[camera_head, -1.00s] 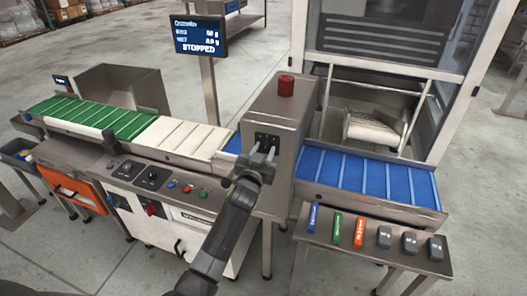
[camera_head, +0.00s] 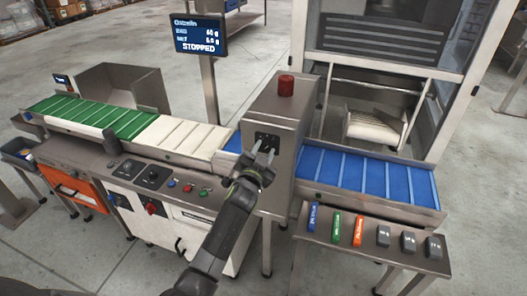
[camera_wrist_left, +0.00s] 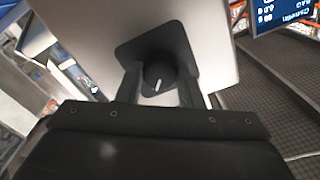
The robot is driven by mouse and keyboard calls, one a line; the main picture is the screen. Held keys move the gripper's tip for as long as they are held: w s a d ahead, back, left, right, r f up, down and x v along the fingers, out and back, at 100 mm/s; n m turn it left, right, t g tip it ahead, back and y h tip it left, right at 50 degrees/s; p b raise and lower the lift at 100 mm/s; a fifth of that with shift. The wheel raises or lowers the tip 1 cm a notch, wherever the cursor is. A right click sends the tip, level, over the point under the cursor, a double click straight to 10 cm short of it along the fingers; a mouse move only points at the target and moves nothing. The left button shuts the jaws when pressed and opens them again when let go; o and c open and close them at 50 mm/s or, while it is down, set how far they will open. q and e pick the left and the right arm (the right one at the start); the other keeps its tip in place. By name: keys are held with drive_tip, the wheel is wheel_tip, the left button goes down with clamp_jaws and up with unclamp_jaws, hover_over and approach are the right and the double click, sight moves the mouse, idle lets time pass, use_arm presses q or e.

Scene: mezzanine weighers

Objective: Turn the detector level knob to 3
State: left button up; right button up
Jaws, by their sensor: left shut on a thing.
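The detector level knob (camera_wrist_left: 157,74) is round and black, on a dark square plate (camera_wrist_left: 133,52) on a grey metal housing. A short white mark shows on the knob's face, near its lower edge in the left wrist view. No scale numbers can be read. My left gripper (camera_head: 264,149) is at the front of the detector housing (camera_head: 283,108). In the left wrist view its two fingers (camera_wrist_left: 160,86) stand on either side of the knob, shut on it. The fingers hide the knob in the head view. My right gripper is not in view.
A conveyor with green, white and blue (camera_head: 367,176) belt sections runs through the housing, with a red lamp (camera_head: 286,85) on top. A screen (camera_head: 199,34) reads STOPPED. A shelf (camera_head: 375,257) at right holds coloured bars and grey blocks. A control panel (camera_head: 150,176) lies at left.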

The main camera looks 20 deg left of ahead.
use_arm(q)
drive_tip(key=o, duration=1)
drive_tip(key=shift+c, duration=0.2)
drive_tip(key=s+p, duration=1.1)
drive_tip(key=s, duration=0.6)
drive_tip(key=shift+s+f, duration=0.2)
drive_tip(key=shift+f, duration=0.1)
